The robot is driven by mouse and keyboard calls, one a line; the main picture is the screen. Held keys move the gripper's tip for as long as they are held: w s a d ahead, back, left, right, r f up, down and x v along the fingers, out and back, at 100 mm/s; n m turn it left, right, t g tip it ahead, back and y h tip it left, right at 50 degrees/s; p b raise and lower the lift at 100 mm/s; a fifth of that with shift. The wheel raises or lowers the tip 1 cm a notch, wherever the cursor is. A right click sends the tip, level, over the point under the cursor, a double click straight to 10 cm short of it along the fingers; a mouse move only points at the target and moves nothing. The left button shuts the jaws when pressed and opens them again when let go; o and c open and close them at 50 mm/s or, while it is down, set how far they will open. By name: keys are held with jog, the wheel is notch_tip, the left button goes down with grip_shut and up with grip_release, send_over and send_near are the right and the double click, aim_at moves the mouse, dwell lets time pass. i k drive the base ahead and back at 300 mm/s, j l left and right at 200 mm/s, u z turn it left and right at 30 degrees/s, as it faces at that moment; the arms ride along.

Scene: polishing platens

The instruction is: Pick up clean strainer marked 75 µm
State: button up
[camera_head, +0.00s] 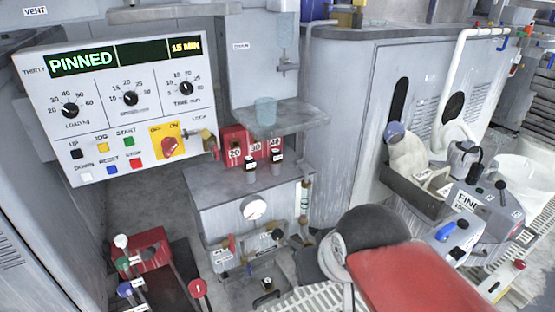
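I cannot make out a strainer marked 75 µm in the head view; no readable 75 µm mark shows. A grey bin (408,196) at the right holds a pale lumpy thing (408,157) and a blue round thing (394,132). Small labels on the bin are too small to read. A translucent bluish cup (265,111) stands on a grey shelf at the centre. My arm, with a dark rounded joint and a red link, crosses the bottom right. My gripper is not in view.
A control panel (110,140) reading PINNED fills the upper left. Red blocks (235,147) marked with numbers and two dark-capped bottles (250,170) stand on a grey cabinet (215,190). Coloured-knob levers (125,264) rise at lower left. A machine marked FINE (466,201) stands at right.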

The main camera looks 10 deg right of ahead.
aim_at(249, 168)
jog(key=i+j+z, duration=0.15)
jog(key=j, duration=0.2)
jog(key=i+j+z, duration=0.15)
jog(key=j, duration=0.2)
jog(key=i+j+z, duration=0.15)
jog(key=j, duration=0.2)
jog(key=j+z, duration=0.2)
jog(key=j, duration=0.15)
